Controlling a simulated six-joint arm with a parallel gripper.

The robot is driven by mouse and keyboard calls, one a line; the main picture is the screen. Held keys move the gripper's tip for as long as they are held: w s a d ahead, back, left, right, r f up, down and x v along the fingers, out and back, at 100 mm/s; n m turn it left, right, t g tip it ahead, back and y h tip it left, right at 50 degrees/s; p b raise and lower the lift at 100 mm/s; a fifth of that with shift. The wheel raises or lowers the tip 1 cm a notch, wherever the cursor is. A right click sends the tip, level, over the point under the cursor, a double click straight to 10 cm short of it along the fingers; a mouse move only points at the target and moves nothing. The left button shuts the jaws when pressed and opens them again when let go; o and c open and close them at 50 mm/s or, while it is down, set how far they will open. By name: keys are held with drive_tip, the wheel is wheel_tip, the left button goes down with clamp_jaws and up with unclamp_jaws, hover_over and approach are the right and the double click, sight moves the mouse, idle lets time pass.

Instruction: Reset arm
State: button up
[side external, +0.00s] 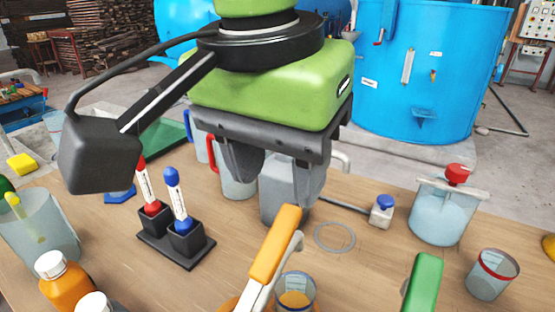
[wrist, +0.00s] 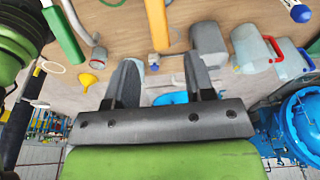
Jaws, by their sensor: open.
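My gripper (side external: 277,178) hangs fingers-down above the wooden table in the side view. Its two dark fingers are spread apart with nothing held between them. In the wrist view the gripper (wrist: 160,80) also shows open and empty, with the table beyond its fingertips. A grey container (side external: 283,190) stands behind the fingers in the side view. No object touches the fingers as far as I can see, though the depth between fingers and container is hard to judge.
A black rack (side external: 176,243) holds red-capped and blue-capped tubes at left. An orange-handled tool (side external: 270,255), a beaker (side external: 295,290), and a green handle (side external: 423,285) stand in front. A red-topped jar (side external: 443,208) and red-rimmed cup (side external: 491,275) stand right. Large blue tanks (side external: 430,70) stand behind.

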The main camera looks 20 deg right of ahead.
idle(0.3)
drive_tip(key=d+r+n+y, duration=0.1)
drive_tip(key=d+r, duration=0.2)
drive_tip(key=d, duration=0.3)
drive_tip(key=d+r+n+t+y, duration=0.1)
drive_tip(key=d+r, duration=0.1)
drive_tip(key=d, duration=0.3)
drive_tip(key=d+r+n+y, duration=0.1)
drive_tip(key=d+r, duration=0.2)
drive_tip(key=d, duration=0.3)
drive_tip(key=s+d+f+n+t, duration=0.2)
drive_tip(key=s+d+f+t, duration=0.2)
drive_tip(key=s+d, duration=0.7)
drive_tip(key=shift+d+f+t+y, duration=0.25)
drive_tip(key=shift+f+t+y, duration=0.05)
drive_tip(key=shift+f, duration=0.65)
